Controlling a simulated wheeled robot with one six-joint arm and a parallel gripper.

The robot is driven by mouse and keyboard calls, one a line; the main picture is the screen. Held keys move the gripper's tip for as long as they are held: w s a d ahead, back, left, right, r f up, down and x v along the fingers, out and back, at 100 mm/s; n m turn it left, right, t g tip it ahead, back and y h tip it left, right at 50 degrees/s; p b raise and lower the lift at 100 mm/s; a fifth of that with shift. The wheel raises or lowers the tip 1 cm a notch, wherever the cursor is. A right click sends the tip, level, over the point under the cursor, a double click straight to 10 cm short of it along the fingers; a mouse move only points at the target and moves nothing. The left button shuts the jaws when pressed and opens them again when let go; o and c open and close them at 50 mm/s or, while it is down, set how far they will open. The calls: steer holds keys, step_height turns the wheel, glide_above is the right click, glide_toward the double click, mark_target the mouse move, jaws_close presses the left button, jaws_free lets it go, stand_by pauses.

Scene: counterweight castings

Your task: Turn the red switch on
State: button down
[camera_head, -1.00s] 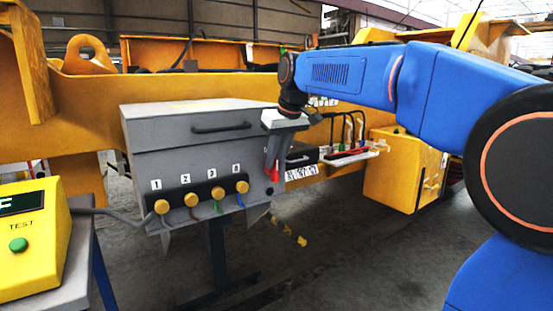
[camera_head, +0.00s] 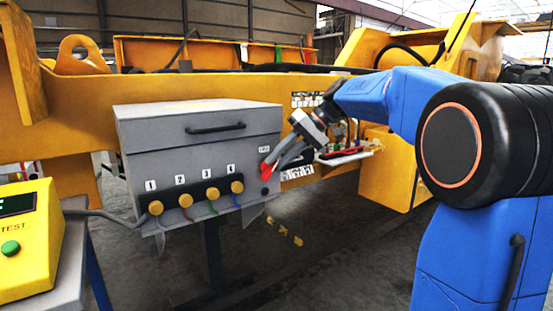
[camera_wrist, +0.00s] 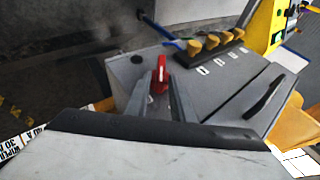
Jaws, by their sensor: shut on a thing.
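The red switch (camera_head: 266,170) is a small knob on the right end of the grey box's (camera_head: 150,130) front face. In the wrist view the red switch (camera_wrist: 159,75) stands between the two grey fingers. My gripper (camera_head: 272,163) reaches it from the upper right with its fingers tilted. In the wrist view my gripper (camera_wrist: 160,88) is shut on the red switch. A small label sits just above the switch; its text is too small to read. The fingers hide part of the switch.
Several yellow knobs (camera_head: 186,200) with coloured cables line the box front, left of the switch. The box has a black handle (camera_head: 215,128). A yellow tester (camera_head: 25,235) stands at the left. A shelf with tools (camera_head: 345,157) is right of the box.

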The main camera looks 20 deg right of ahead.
steer(key=shift+w+d+f+m+g+y, duration=0.15)
steer(key=shift+f+m+y, duration=0.35)
steer(key=shift+y, duration=1.05)
steer(key=shift+s+d+f+m+g+y, duration=0.1)
steer(key=shift+d+f+m+g+y, duration=0.35)
steer(key=shift+y, duration=1.15)
steer(key=shift+w+d+f+m+y, duration=0.1)
steer(key=shift+f+m+y, duration=0.5)
steer(key=shift+y, duration=0.95)
steer(key=shift+a+f, duration=0.1)
steer(key=shift+f, duration=0.1)
